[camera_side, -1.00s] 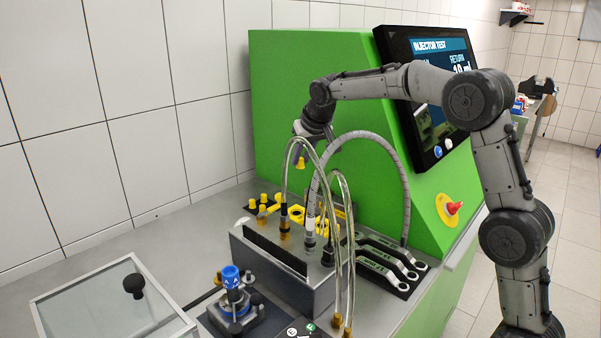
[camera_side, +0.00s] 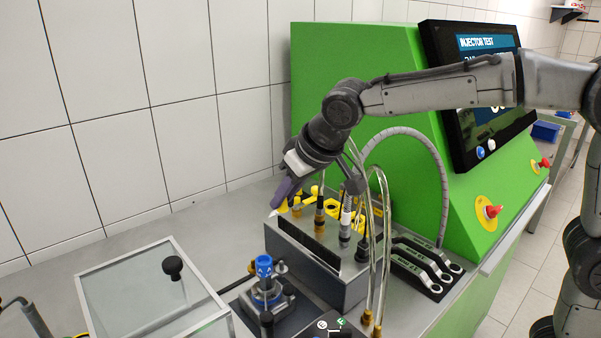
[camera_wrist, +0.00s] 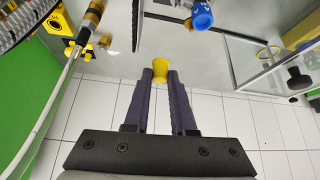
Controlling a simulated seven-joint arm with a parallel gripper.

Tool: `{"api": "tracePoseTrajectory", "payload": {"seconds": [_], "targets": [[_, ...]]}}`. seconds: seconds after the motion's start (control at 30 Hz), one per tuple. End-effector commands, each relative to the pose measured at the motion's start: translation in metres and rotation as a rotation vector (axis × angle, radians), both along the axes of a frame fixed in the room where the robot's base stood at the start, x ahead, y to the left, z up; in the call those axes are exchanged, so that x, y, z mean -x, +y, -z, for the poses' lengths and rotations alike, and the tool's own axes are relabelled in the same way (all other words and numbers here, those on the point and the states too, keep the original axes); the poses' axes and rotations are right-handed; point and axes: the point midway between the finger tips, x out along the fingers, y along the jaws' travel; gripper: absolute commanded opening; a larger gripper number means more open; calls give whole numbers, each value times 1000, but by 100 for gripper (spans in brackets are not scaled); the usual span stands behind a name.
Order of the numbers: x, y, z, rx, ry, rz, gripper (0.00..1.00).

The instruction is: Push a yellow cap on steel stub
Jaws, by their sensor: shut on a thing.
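My gripper (camera_wrist: 161,76) is shut on a yellow cap (camera_wrist: 161,67) in the wrist view, with the cap between the two purple fingertips. In the side view my gripper (camera_side: 279,202) points down and left, just behind the left end of the grey metal block (camera_side: 318,275). The held cap is hidden there by the fingers. Short brass-coloured fittings (camera_side: 297,211) stand beside the fingers at the block's back. I cannot make out a bare steel stub for certain in either view.
Clear hoses (camera_side: 375,230) and a grey ribbed hose (camera_side: 440,185) arch over the block. A yellow holder (camera_side: 337,207) lies behind it.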

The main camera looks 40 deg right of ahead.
Motion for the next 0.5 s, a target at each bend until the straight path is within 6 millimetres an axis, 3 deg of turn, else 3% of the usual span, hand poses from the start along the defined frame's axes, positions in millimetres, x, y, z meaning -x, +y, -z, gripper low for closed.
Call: {"api": "tracePoseTrajectory", "payload": {"seconds": [0.13,0.37,0.5], "targets": [[19,21,1,0,0,-57,0],[17,19,39,3,5,-52,0],[17,19,51,2,2,-50,0]]}}
